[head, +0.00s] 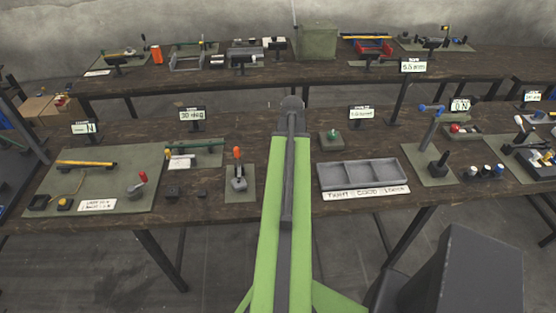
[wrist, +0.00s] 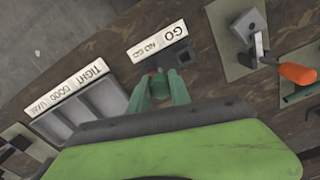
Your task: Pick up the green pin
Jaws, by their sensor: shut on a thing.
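My gripper (wrist: 159,84) shows in the wrist view, with its two grey-green fingers reaching up from the green arm. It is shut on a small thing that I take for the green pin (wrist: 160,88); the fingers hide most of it. A small reddish bit shows at the fingertips. The fingertips are just below the GO / NO GO label (wrist: 157,41) and beside a dark block (wrist: 180,56). I cannot tell their height above the table. In the head view my own arm hides the gripper and the pin.
The grey three-part tray (head: 360,173), labelled TIGHT GOOD LOOSE, lies right of my arm; it also shows in the wrist view (wrist: 88,112). A toggle clamp with an orange handle (head: 237,154) stands left of it. A green knob on a pad (head: 332,136) stands behind the tray.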

